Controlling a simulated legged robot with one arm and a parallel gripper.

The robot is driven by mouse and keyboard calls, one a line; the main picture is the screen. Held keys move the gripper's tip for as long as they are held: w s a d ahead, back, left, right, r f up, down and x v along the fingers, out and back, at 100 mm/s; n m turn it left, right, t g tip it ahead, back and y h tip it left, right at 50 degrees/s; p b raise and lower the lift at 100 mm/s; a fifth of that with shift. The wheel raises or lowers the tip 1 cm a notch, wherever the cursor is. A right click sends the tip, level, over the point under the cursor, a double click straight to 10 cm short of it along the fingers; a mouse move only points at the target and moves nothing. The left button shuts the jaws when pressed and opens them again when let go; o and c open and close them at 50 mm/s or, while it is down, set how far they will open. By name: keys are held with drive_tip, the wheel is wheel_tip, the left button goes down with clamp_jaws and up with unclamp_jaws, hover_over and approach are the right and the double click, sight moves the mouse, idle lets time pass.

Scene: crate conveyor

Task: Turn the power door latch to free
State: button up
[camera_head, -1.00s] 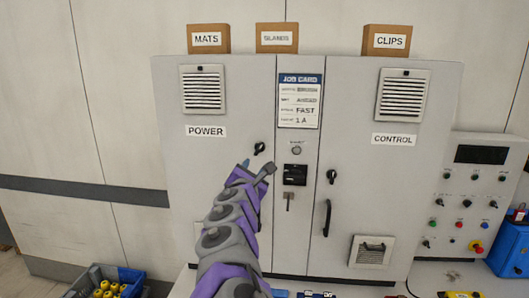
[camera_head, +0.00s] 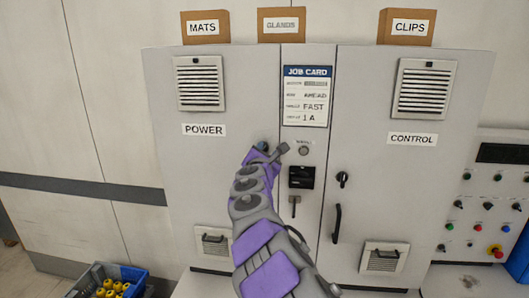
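The grey cabinet's left door (camera_head: 205,160) bears a POWER label (camera_head: 204,130). Its small dark latch (camera_head: 263,145) is near the door's right edge and mostly hidden by the end of my arm, so I cannot tell its angle. My gripper (camera_head: 266,151) is at the latch in the picture, with the arm rising from below. Its fingers are too small and covered to tell whether they are open, shut or touching the latch.
The middle panel has a job card (camera_head: 306,96) and a black unit (camera_head: 301,177). The CONTROL door (camera_head: 410,190) has its own latch (camera_head: 342,179) and black handle (camera_head: 336,223). Boxes, including MATS (camera_head: 205,27), stand on top. A blue crate (camera_head: 135,279) is at lower left.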

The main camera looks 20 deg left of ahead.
drive_tip(key=a, duration=0.1)
drive_tip(key=a+f, duration=0.1)
drive_tip(key=shift+a, duration=0.35)
drive_tip(key=shift+c, duration=0.2)
drive_tip(key=shift+a, duration=0.35)
drive_tip(key=shift+c, duration=0.8)
drive_tip(key=shift+d+r, duration=0.25)
drive_tip(key=shift+d, duration=0.7)
clamp_jaws()
drive_tip(key=shift+a, duration=0.15)
drive_tip(key=shift+f, duration=0.1)
